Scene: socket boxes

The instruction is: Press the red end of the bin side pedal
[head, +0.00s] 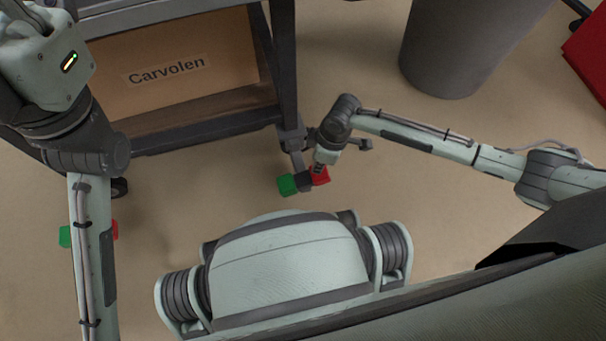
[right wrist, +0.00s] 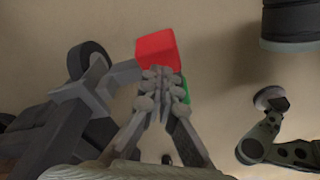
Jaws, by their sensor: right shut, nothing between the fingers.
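The side pedal at the cart's near right corner has a red end (head: 321,175) on the right and a green end (head: 287,184) on the left, with a dark piece between. My right gripper (head: 318,168) points down at the red end. In the right wrist view the gripper (right wrist: 160,76) is shut and empty. Its tips overlap the near edge of the red block (right wrist: 157,46); I cannot tell whether they touch it. The green block (right wrist: 185,88) is partly hidden behind the fingers. My left gripper's fingers do not show.
A dark-framed cart (head: 200,132) holds a cardboard box (head: 165,60) marked "Carvolen". Another pedal, with a green end (head: 65,236) and red end (head: 115,229), is partly behind my left arm. A grey bin (head: 455,45) stands at the upper right. Floor right of the pedal is clear.

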